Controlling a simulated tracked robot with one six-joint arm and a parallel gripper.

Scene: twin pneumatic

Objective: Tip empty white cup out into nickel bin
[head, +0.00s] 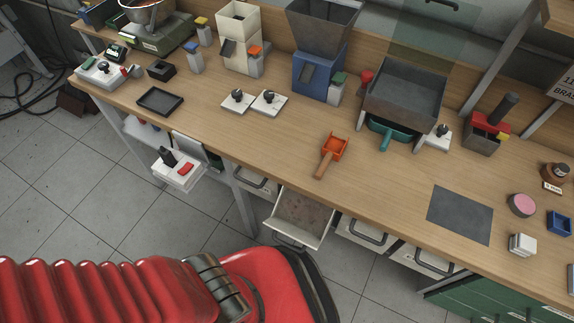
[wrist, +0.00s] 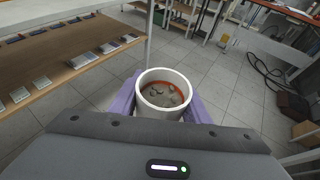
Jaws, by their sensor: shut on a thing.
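The white cup (wrist: 163,73) is in the wrist view, seen from above through its open mouth. Several small grey pieces (wrist: 164,96) lie inside it, with a reddish-orange band around the inner wall. My gripper (wrist: 163,102) has purple fingers on both sides of the cup and is shut on it. The cup looks about upright over the grey tiled floor, away from any surface. In the head view neither the cup nor my gripper shows. I cannot tell which container is the nickel bin; no nickel label is readable.
A long wooden bench (head: 300,150) holds a grey hopper on a blue base (head: 318,70), a large grey tray (head: 404,92), an orange scoop (head: 335,148) and a dark mat (head: 460,214). An open drawer (head: 302,216) sticks out in front. A wooden shelf (wrist: 60,55) shows in the wrist view.

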